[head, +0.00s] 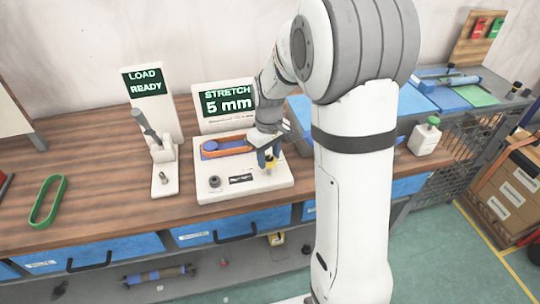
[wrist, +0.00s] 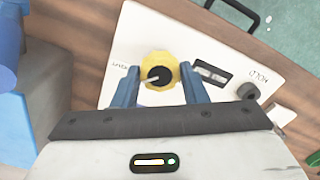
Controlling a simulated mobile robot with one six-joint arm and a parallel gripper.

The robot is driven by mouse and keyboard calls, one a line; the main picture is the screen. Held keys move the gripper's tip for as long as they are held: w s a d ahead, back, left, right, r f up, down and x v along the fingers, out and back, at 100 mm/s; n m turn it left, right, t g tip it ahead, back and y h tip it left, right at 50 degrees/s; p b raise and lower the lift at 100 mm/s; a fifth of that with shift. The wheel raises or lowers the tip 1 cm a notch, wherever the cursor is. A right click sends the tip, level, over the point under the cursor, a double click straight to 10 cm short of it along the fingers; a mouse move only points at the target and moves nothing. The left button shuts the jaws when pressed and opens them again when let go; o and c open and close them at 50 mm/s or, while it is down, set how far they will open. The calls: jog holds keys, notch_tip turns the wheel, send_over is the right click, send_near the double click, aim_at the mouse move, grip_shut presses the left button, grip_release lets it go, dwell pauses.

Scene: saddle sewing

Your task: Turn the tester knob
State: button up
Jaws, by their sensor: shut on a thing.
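The white tester (head: 240,183) stands on the wooden bench, and its screen (head: 228,103) reads "STRETCH 5 mm". An orange belt (head: 228,148) is looped on its blue holders. The yellow tester knob (wrist: 160,66) is on the tester's right side, and it also shows in the head view (head: 271,164) below my fingers. My gripper (head: 268,156) reaches down over it. In the wrist view my blue fingers (wrist: 157,85) are shut on the knob, one on each side. A pale pointer mark shows on the knob's dark centre.
A lever device (head: 165,170) with a "LOAD READY" screen (head: 147,82) stands left of the tester. A green belt (head: 47,201) lies on the bench's left. A black knob (head: 215,182) is on the tester's front left. A white bottle (head: 425,137) stands at right.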

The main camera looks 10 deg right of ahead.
jog(key=n+b, duration=0.1)
jog(key=n, duration=0.4)
jog(key=n+b, duration=0.1)
jog(key=n, duration=0.4)
jog(key=shift+n, duration=0.4)
jog(key=n, duration=0.4)
jog(key=shift+n+b, duration=0.45)
jog(key=shift+n, duration=2.35)
jog(key=o, duration=1)
